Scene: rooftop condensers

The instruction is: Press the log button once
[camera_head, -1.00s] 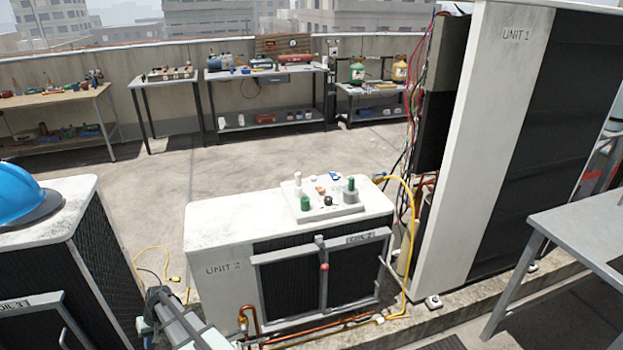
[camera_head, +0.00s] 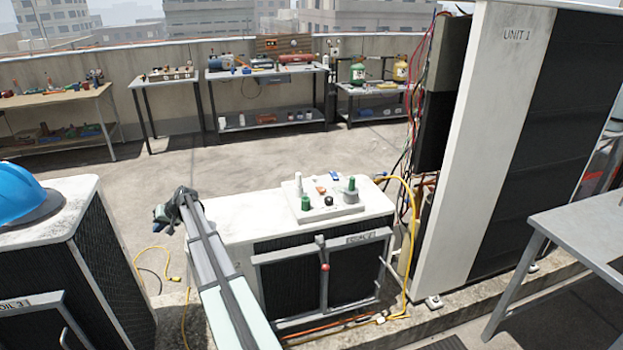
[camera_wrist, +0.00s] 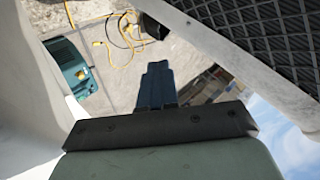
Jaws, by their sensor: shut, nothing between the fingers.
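I cannot read a log button label in either view. A pale panel (camera_head: 342,212) lies on top of the unit 2 condenser (camera_head: 222,212). It carries a small black round knob or button (camera_head: 328,200), a green cylinder (camera_head: 305,203), a grey and green piece (camera_head: 351,190), a white upright piece (camera_head: 298,185) and small orange and blue pieces. My gripper (camera_head: 163,214) is at the left end of unit 2, apart from the panel. In the wrist view its dark fingers (camera_wrist: 157,85) are together with nothing between them.
A condenser with a blue hard hat (camera_head: 20,192) stands at left. The tall unit 1 (camera_head: 500,130) and a yellow hose (camera_head: 408,240) stand right of the panel. A red-tipped lever (camera_head: 325,267) is on unit 2's front. Cluttered benches (camera_head: 265,70) line the back wall.

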